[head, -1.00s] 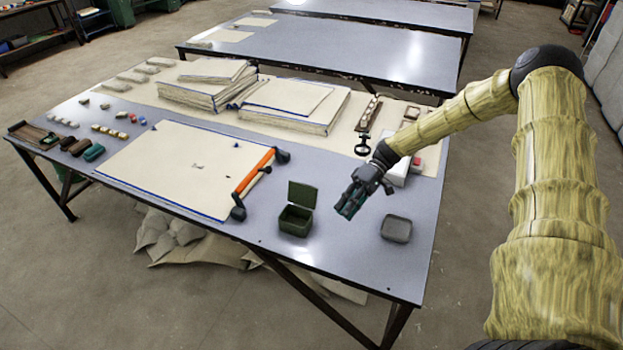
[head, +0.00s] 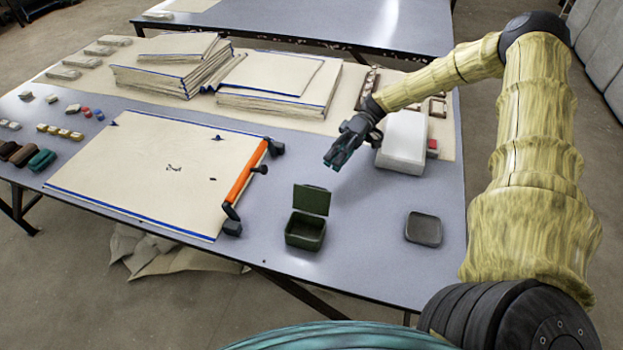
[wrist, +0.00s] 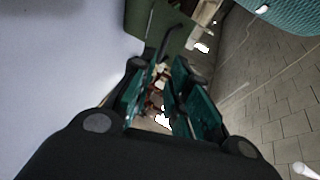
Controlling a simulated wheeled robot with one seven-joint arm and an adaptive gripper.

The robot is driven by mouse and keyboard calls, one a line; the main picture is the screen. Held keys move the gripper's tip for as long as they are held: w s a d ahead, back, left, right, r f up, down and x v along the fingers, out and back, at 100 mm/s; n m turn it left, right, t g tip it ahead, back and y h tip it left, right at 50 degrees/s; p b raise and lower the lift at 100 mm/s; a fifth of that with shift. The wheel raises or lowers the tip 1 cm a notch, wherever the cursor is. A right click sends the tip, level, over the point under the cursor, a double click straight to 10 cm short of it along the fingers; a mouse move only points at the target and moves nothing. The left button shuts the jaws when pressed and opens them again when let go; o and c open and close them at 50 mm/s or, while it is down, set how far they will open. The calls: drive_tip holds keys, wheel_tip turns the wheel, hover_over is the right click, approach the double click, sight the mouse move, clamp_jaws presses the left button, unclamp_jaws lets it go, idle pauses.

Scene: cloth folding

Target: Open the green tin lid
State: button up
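The green tin (head: 304,231) stands on the near part of the table in the head view. Its lid (head: 311,199) is raised about upright at the back edge, and the tin's dark inside shows. My gripper (head: 331,163) is above the table, behind and slightly right of the tin, apart from it. In the wrist view its two teal fingers (wrist: 160,80) have a narrow gap between them with nothing held. A dark green surface (wrist: 172,27) shows beyond the fingertips there; it looks like part of the tin or lid.
A dark grey flat case (head: 423,229) lies right of the tin. A white box (head: 404,142) stands just right of my gripper. An orange-handled bar (head: 246,178) lies along the cloth sheet's (head: 150,175) right edge. Table between tin and grey case is clear.

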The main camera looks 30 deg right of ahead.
sight(313, 197)
drive_tip(key=p+x, duration=0.2)
drive_tip(key=x, duration=0.7)
drive_tip(key=shift+s, duration=0.3)
drive_tip(key=shift+a, duration=0.15)
clamp_jaws()
